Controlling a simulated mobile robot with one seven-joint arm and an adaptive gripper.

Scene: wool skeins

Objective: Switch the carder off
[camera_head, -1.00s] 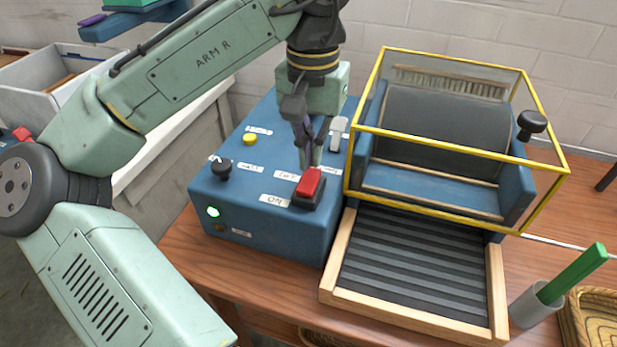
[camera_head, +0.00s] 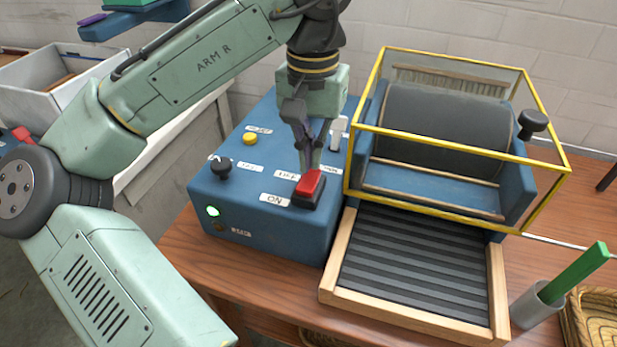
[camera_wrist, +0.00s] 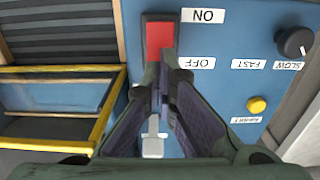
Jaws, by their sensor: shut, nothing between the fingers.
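The carder has a blue control box (camera_head: 265,215) with a red rocker switch (camera_head: 309,186) on its top. The switch also shows in the wrist view (camera_wrist: 159,36), in a dark frame between the ON label (camera_wrist: 204,16) and the OFF label (camera_wrist: 197,63) side. A green lamp (camera_head: 212,211) on the box front is lit. My gripper (camera_head: 312,166) is shut and empty, pointing down at the switch's OFF end. In the wrist view its tips (camera_wrist: 160,74) cover that end; I cannot tell if they touch it.
A black knob (camera_head: 221,167), a yellow button (camera_head: 249,139) and a pale lever (camera_head: 338,133) stand near the switch. A yellow-framed guard (camera_head: 440,143) encloses the drum close on the right. A slatted feed tray (camera_head: 415,270) lies before it.

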